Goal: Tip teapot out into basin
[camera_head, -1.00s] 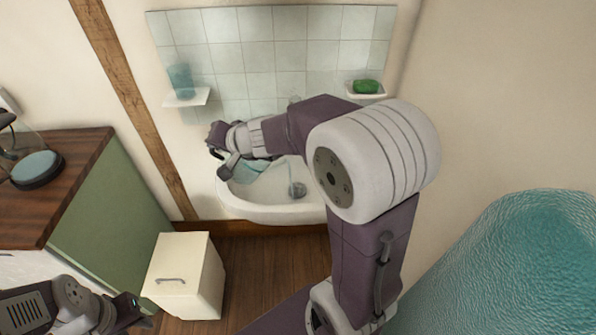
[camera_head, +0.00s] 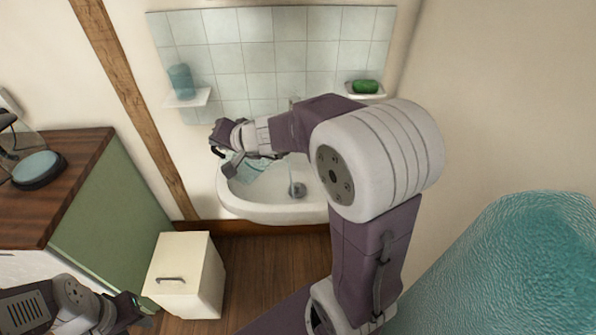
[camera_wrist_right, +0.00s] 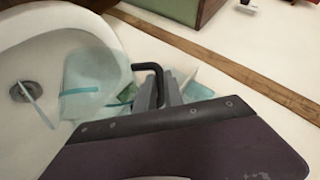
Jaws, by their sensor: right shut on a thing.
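The teapot (camera_head: 252,169) is pale teal and see-through, mostly hidden behind my right gripper in the head view. In the right wrist view its glassy body (camera_wrist_right: 90,72) and dark handle (camera_wrist_right: 150,68) show. My right gripper (camera_wrist_right: 157,90) is shut on the handle; it also shows in the head view (camera_head: 228,158). It holds the teapot tilted over the white basin (camera_head: 245,208). A thin pale streak (camera_wrist_right: 38,105) shows near the drain; I cannot tell if it is liquid. My left gripper (camera_head: 133,305) is low at the left, away from the basin; its jaws are unclear.
A green soap (camera_head: 365,86) lies in a dish at the right. A cream cabinet (camera_head: 180,280) and a green-sided counter (camera_head: 112,200) stand at the left. A teal textured surface fills the lower right.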

